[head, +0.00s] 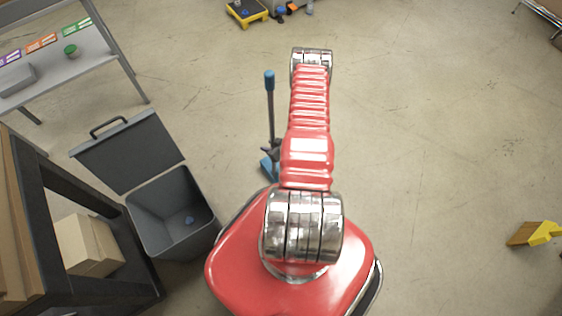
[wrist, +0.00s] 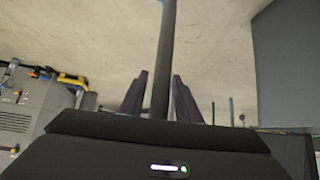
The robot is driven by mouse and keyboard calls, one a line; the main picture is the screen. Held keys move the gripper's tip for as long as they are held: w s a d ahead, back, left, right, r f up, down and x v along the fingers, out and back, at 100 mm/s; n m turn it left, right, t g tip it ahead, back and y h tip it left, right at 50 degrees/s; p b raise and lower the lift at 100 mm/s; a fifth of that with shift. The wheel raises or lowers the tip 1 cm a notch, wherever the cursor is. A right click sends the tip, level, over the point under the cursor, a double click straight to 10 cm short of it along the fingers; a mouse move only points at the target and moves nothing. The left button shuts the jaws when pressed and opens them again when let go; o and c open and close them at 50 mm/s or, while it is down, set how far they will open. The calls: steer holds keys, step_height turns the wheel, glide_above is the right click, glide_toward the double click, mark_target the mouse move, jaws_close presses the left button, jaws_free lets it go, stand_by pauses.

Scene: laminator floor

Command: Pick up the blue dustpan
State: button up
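The blue dustpan (head: 266,170) stands on the floor just left of my red arm, partly hidden by it. Its long dark handle rises upright to a blue grip (head: 269,80). My gripper (head: 270,151) is low on the handle, just above the pan, and shows small and dark in the head view. In the wrist view the dark handle (wrist: 165,50) runs between the two fingers of my gripper (wrist: 160,90). The fingers stand apart, with a narrow gap on each side of the handle. A bit of blue shows at the top edge there.
An open grey bin (head: 170,218) with its lid (head: 130,152) raised stands left of me. A black rack with boxes (head: 88,244) and a grey shelf (head: 70,75) are farther left. A yellow brush (head: 535,233) lies far right.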

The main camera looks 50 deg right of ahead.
jaws_close()
steer(key=shift+r, duration=0.2)
stand_by(0.3)
step_height(320, 180, up, 10)
steer(key=shift+f, duration=0.15)
stand_by(0.5)
steer(key=shift+w, duration=0.1)
stand_by(0.5)
